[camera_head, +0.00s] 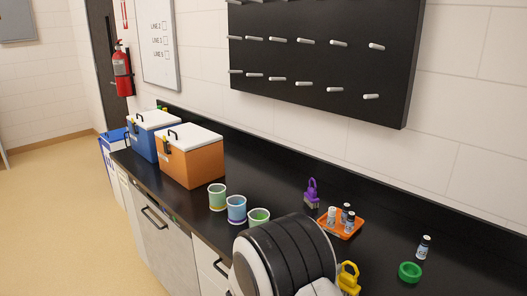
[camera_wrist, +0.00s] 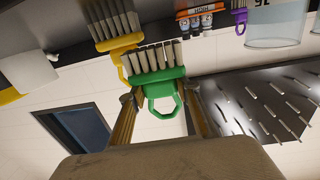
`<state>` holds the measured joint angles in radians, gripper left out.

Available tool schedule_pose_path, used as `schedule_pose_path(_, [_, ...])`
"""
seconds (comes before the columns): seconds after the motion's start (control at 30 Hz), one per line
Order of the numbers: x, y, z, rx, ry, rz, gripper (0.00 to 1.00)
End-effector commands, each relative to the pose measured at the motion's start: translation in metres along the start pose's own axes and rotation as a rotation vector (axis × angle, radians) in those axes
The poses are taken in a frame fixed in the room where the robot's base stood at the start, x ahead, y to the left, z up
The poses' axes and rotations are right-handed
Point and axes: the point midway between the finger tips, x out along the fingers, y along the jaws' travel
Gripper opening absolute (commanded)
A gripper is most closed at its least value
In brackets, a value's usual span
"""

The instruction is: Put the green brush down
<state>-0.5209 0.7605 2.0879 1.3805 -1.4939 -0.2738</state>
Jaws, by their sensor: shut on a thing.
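In the wrist view, which is upside down, my gripper (camera_wrist: 163,108) is shut on the green brush (camera_wrist: 156,82), its fingers on either side of the handle. The bristles point toward the dark counter. I cannot tell whether they touch it. In the head view the green brush and my fingers are hidden behind my arm. A yellow brush (camera_wrist: 117,42) is close beside the green one; it also shows in the head view (camera_head: 348,279) at my arm's right edge. A purple brush (camera_head: 312,195) stands further back on the counter.
An orange tray (camera_head: 351,233) with several vials (camera_head: 349,221) is right of the purple brush. A lone vial (camera_head: 424,246) and a green ring (camera_head: 409,272) are further right. Cups (camera_head: 236,208) stand left, before orange (camera_head: 190,163) and blue (camera_head: 143,142) coolers. A black pegboard (camera_head: 320,60) hangs above.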

Motion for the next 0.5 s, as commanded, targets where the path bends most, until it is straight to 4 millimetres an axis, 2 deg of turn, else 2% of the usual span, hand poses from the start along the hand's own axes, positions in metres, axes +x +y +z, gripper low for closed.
schedule_pose_path(0.5, [0.029, -0.042, -0.037, -0.005, 0.010, -0.042, 0.10])
